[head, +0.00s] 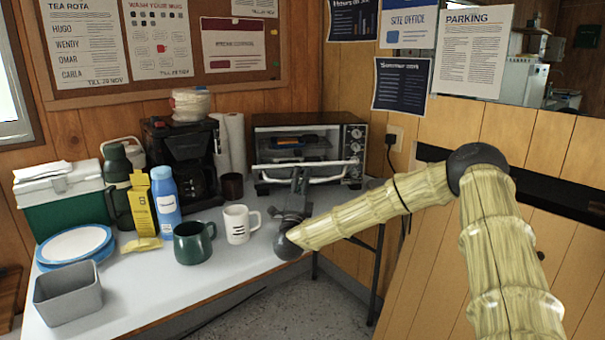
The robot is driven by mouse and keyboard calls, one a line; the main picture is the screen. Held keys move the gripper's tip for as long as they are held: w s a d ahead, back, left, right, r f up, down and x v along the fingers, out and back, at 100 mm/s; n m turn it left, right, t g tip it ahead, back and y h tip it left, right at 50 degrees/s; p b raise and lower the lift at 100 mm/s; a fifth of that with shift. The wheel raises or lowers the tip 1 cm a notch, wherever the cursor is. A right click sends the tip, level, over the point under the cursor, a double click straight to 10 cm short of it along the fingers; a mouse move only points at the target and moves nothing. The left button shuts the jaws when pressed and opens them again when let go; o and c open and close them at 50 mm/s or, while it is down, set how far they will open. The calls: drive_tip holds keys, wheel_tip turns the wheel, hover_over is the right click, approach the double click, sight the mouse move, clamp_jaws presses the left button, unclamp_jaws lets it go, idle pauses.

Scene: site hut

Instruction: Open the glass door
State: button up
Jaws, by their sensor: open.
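The toaster oven (310,130) stands at the back right of the table, its front facing me. Its glass door (275,175) has a pale handle bar (335,162) across it, low on the oven front. The door looks tilted down and outward, but I cannot tell exactly how far. A rack with a dark blue and orange item shows inside. My gripper (301,172) is open, with its fingers up at the middle of the handle bar. I cannot tell whether they touch the bar. My gripper hides part of the door.
A white mug (237,225) and a green mug (191,243) stand left of my gripper. A coffee maker (183,160), paper towel roll (233,140) and brown cup (232,187) are left of the oven. Bottles, plates and a grey bin (68,294) fill the left side.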

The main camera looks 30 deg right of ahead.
drive_tip(key=v, duration=0.6)
drive_tip(key=shift+a, duration=0.35)
drive_tip(key=shift+s+f, duration=0.1)
idle(0.6)
wheel_tip(320, 180, up, 6)
drive_tip(key=p, duration=0.2)
drive_tip(key=shift+p, duration=0.4)
idle(0.4)
drive_tip(key=shift+a, duration=0.1)
